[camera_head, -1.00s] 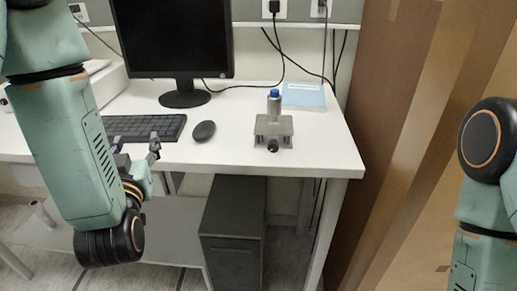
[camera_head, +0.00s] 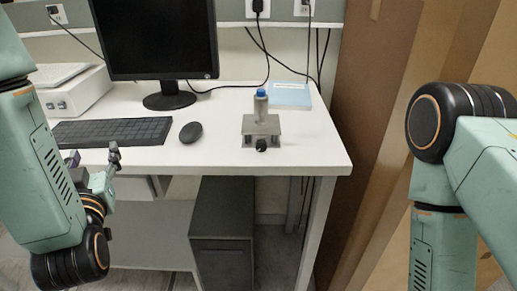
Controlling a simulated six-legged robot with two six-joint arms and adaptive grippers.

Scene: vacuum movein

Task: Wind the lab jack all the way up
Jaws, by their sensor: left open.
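The lab jack (camera_head: 261,127) is a small grey metal stand near the right end of the white desk (camera_head: 310,155). It looks low, and a black knob (camera_head: 262,145) faces me at its front. A grey bottle with a blue cap (camera_head: 261,105) stands upright on its top. My left gripper (camera_head: 95,160) is open and empty at the desk's front edge, in front of the keyboard and well left of the jack. My right arm is at the right side of the view, and its gripper is out of view.
A black mouse (camera_head: 191,132) and keyboard (camera_head: 112,132) lie left of the jack. A monitor (camera_head: 154,40) stands behind them. A light blue book (camera_head: 290,96) lies behind the jack. A dark cabinet (camera_head: 223,230) is under the desk. Brown panels (camera_head: 375,120) rise at the right.

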